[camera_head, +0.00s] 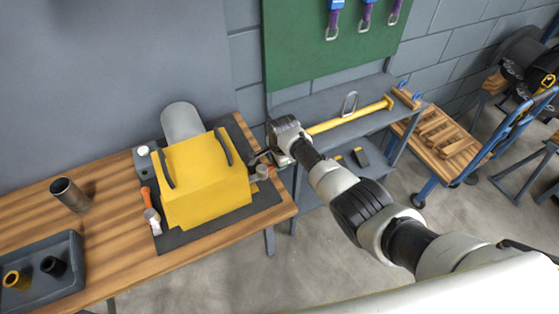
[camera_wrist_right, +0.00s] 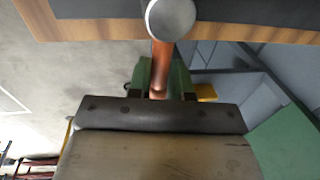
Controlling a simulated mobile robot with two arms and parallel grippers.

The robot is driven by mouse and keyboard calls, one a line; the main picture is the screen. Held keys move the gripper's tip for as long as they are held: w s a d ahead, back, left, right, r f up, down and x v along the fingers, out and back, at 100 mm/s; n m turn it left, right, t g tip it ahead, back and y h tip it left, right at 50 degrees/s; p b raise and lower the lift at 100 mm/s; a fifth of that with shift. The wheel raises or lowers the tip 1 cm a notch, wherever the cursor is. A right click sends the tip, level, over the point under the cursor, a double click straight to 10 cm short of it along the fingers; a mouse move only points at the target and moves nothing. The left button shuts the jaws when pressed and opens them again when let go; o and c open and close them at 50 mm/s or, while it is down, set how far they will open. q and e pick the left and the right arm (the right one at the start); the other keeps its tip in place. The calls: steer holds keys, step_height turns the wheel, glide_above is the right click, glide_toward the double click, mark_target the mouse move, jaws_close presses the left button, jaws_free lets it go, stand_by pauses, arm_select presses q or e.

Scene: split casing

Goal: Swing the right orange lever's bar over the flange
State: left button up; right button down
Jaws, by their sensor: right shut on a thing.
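The yellow casing (camera_head: 208,172) stands on a dark mat (camera_head: 190,232) on the wooden table. The left orange lever (camera_head: 147,197) shows at the casing's left side, with a pale round end. My right gripper (camera_head: 262,158) is at the casing's right side and hides most of the right lever in the head view. In the right wrist view, the orange bar of the right lever (camera_wrist_right: 161,60) runs from a grey round knob (camera_wrist_right: 171,16) down between the green fingers of my right gripper (camera_wrist_right: 160,80), which is shut on it. I cannot make out the flange under the bar.
A grey cylinder (camera_head: 181,122) stands behind the casing. A metal cup (camera_head: 69,194) and a dark tray (camera_head: 42,270) with small parts are on the table's left. A grey shelf (camera_head: 335,135) with a yellow-handled tool stands to the right, behind my right arm.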

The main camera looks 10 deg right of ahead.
steer(key=c, duration=1)
jaws_free()
steer(key=shift+d, duration=0.1)
steer(key=shift+r, duration=0.1)
steer(key=shift+r, duration=0.25)
steer(key=r, duration=0.3)
steer(key=s+r, duration=0.1)
steer(key=r, duration=0.6)
steer(key=shift+s+d+p, duration=0.25)
steer(key=shift+s+p, duration=0.05)
steer(key=shift+p, duration=0.1)
